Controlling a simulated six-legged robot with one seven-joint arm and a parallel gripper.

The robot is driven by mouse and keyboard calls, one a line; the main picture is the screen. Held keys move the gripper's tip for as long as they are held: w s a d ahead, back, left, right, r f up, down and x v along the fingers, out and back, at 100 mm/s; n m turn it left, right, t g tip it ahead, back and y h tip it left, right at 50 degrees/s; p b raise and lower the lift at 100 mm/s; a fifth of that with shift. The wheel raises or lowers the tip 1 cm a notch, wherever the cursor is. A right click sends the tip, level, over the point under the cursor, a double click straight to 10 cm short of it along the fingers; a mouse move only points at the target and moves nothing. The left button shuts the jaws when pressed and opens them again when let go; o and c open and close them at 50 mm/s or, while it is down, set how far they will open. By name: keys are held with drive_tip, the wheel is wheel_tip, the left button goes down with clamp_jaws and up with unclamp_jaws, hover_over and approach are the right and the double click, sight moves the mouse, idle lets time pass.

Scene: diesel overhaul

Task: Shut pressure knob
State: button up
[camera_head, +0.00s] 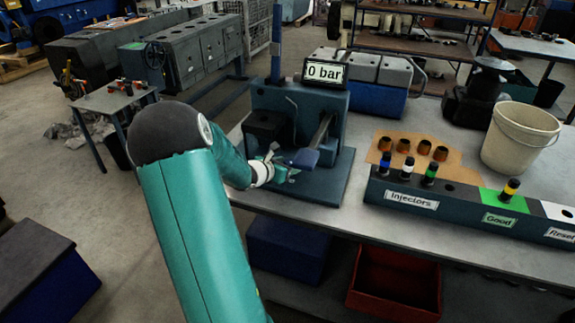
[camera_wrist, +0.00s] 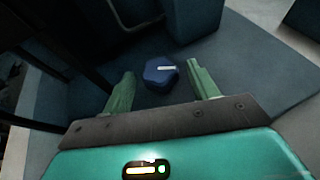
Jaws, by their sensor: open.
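The pressure knob (camera_wrist: 161,75) is a blue, faceted knob with a white mark on its top, on the dark blue test stand (camera_head: 330,185). In the wrist view my gripper (camera_wrist: 160,70) is open, with one green finger on each side of the knob and clear gaps to it. The fingers do not visibly touch it. In the head view my gripper (camera_head: 284,165) is low over the front of the stand's base; the knob is hard to make out there. The stand's display (camera_head: 325,72) reads 0 bar.
A lever (camera_head: 320,130) with a blue end reaches forward on the stand, right beside my gripper. The injector rack (camera_head: 400,198) with a few injectors, several brown rings (camera_head: 403,146) and a white bucket (camera_head: 520,135) stand to the right on the workbench (camera_head: 365,222).

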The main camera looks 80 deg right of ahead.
drive_tip(key=shift+s+d+f, duration=0.15)
drive_tip(key=shift+s+d, duration=0.05)
drive_tip(key=shift+d, duration=0.1)
drive_tip(key=c, duration=1)
drive_tip(key=shift+w+m+g, duration=0.1)
drive_tip(key=shift+m+g, duration=0.2)
drive_tip(key=shift+g, duration=0.1)
drive_tip(key=shift+w+d+m+g+y, duration=0.15)
drive_tip(key=shift+m+g+y, duration=0.65)
drive_tip(key=shift+m+g, duration=0.4)
